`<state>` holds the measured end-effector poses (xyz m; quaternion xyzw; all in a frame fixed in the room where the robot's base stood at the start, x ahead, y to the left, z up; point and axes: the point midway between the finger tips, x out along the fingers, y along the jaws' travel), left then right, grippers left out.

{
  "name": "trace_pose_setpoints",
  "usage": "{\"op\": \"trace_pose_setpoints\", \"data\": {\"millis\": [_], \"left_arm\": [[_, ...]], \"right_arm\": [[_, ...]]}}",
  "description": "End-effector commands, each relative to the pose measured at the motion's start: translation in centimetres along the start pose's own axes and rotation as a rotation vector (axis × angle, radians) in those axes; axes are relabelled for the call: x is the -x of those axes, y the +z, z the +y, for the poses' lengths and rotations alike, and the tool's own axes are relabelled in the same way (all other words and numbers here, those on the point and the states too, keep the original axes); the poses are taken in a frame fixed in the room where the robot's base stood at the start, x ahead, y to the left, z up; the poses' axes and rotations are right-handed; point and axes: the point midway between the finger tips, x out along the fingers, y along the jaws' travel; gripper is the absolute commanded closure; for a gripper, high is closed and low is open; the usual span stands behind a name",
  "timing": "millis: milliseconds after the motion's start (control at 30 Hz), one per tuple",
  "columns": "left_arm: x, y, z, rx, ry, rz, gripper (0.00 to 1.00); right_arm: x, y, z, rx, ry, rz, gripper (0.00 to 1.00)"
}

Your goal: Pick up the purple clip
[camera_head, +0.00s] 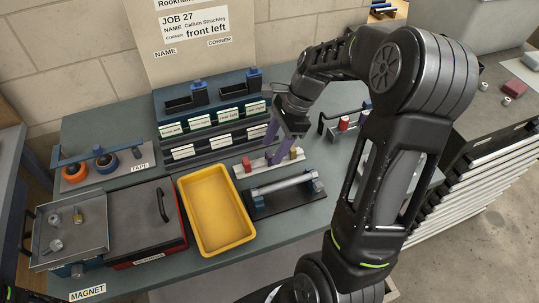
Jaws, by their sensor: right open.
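A white strip (262,169) lies on the bench near the middle, with a red clip (246,164) at its left and a gold clip (294,154) at its right. A small purple patch between them, near my right gripper's fingers, seems to be the purple clip (269,157); it is partly hidden and hard to separate from the purplish fingers. My right gripper (283,146) reaches down from the right with its jaws open, just over the strip. I cannot tell if it touches the clip. My left gripper is not in view.
A yellow tray (184,192) stands left of the strip. A black stand with a metal tube (283,184) lies just in front. Labelled bins (205,140) stand behind. A red case with a dark lid (142,216) and tape rolls (75,173) are at left.

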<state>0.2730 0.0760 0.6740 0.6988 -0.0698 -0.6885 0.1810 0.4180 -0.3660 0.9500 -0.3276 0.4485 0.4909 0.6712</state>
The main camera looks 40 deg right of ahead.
Motion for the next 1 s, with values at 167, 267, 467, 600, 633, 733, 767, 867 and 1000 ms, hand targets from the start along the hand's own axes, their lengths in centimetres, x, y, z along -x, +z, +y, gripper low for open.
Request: {"op": "trace_pose_setpoints", "data": {"millis": [167,267,467,600,633,733,767,867,1000], "left_arm": [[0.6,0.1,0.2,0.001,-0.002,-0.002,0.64],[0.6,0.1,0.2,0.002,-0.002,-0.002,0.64],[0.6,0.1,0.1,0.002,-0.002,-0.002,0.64],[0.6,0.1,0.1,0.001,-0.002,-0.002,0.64],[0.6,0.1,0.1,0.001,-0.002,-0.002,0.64],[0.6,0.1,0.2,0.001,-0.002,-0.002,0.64],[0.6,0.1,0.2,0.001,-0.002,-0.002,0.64],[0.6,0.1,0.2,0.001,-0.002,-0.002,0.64],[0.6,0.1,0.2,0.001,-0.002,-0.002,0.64]], "right_arm": [[-2.6,0.2,0.1,0.001,0.004,-0.001,0.47],[-3.2,0.2,0.1,0.001,0.001,-0.001,0.47],[-3.3,0.1,0.0,0.001,0.000,0.000,0.47],[-3.3,0.1,0.0,0.001,-0.001,0.000,0.47],[-3.3,0.1,0.0,0.001,-0.001,0.000,0.47],[-3.2,0.1,0.0,0.001,-0.001,0.000,0.47],[-3.2,0.1,0.0,0.001,-0.001,0.000,0.47],[-3.2,0.1,0.0,0.001,-0.001,0.000,0.48],[-3.2,0.1,0.0,0.001,-0.001,0.000,0.60]]}}
